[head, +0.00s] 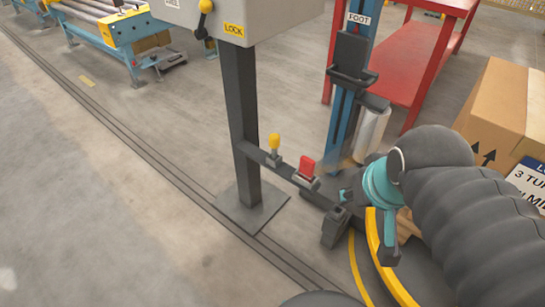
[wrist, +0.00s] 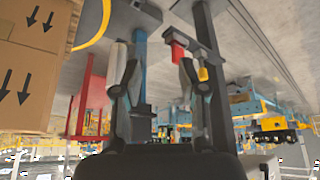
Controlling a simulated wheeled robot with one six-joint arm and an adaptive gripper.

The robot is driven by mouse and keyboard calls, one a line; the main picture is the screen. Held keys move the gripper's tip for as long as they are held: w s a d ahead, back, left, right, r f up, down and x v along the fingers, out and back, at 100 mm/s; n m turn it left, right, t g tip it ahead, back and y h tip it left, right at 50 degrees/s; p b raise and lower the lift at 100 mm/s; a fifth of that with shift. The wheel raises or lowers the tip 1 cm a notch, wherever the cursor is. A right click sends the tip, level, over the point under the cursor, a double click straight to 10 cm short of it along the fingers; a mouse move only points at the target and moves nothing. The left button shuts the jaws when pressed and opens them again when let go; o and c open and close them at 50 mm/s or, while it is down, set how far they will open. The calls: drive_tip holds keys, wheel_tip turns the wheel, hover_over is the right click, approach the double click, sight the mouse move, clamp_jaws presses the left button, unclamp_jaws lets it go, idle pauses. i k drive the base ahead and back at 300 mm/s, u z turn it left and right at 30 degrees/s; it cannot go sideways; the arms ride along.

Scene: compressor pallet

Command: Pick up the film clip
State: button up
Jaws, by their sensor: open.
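A red clip-like piece (head: 306,168), which I take to be the film clip, sits on a dark bar (head: 272,160) that runs from the grey post. It also shows in the wrist view (wrist: 178,52), beside my right-hand finger and near a yellow-topped piece (wrist: 203,74). My gripper (head: 338,212) is to the right of and nearer than the red piece in the head view, apart from it. In the wrist view my gripper (wrist: 157,78) has its two fingers spread with nothing held between them. The fingertips are hard to make out in the head view.
A yellow-topped knob (head: 274,143) stands on the same bar. A grey post (head: 240,120) carries a control box marked LOCK. A blue mast (head: 345,120) with a pale film roll (head: 370,133) stands behind my gripper. Cartons (head: 500,110) and a red rack (head: 405,80) are at right.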

sight(307, 165)
drive_tip(key=u, duration=0.1)
drive_tip(key=i, duration=0.15)
drive_tip(key=u, duration=2.1)
drive_tip(key=i, duration=2.65)
drive_tip(key=z, duration=4.2)
